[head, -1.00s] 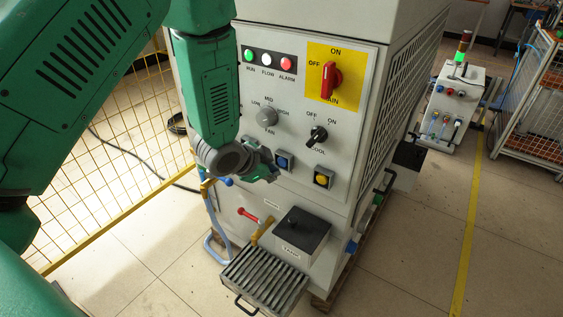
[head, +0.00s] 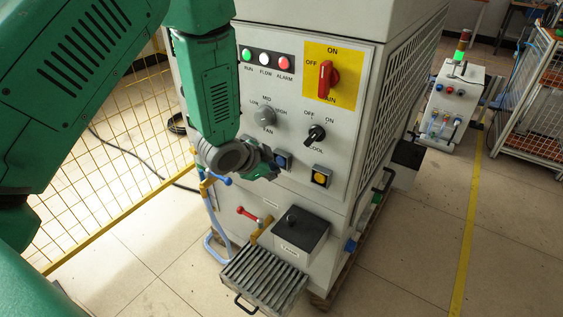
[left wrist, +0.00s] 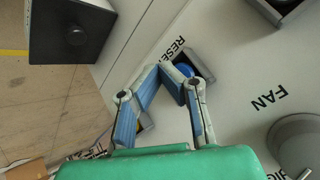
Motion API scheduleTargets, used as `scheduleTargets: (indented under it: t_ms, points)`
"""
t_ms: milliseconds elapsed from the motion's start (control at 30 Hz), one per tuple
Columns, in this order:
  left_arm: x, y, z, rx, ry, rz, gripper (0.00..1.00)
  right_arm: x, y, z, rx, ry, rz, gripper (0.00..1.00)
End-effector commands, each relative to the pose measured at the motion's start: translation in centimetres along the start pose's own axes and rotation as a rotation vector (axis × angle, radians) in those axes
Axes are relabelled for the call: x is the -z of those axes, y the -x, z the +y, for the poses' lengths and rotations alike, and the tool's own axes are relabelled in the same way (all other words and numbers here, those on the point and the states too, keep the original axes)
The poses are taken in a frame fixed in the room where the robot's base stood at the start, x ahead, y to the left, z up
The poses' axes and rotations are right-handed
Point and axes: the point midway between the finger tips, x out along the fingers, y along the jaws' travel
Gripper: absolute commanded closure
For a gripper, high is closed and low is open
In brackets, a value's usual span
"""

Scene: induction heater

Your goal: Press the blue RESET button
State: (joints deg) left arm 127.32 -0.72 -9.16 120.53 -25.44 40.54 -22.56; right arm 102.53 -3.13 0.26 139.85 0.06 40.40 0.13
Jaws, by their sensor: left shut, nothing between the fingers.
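The blue RESET button (head: 282,160) sits in a dark square frame on the machine's pale front panel, below the FAN knob. In the left wrist view the RESET button (left wrist: 186,70) shows beside its printed label, partly covered by the fingers. My left gripper (head: 274,171) is shut and empty, just left of and below the button in the head view. In the left wrist view its fingertips (left wrist: 176,76) overlap the button's near edge. I cannot tell whether they touch it. My right gripper is not in view.
A yellow button (head: 320,177) is right of the blue one. The FAN knob (head: 265,116), COOL knob (head: 316,134) and red main switch (head: 325,78) stick out above.

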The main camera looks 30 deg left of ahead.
Motion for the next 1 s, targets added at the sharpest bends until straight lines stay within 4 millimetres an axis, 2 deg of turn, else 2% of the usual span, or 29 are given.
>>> scheduleTargets:
  t_ms: [1000]
  points:
    - [0.65, -0.41, -0.33, 0.0, 0.0, 0.0, 1.0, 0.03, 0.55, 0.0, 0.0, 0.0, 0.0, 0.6]
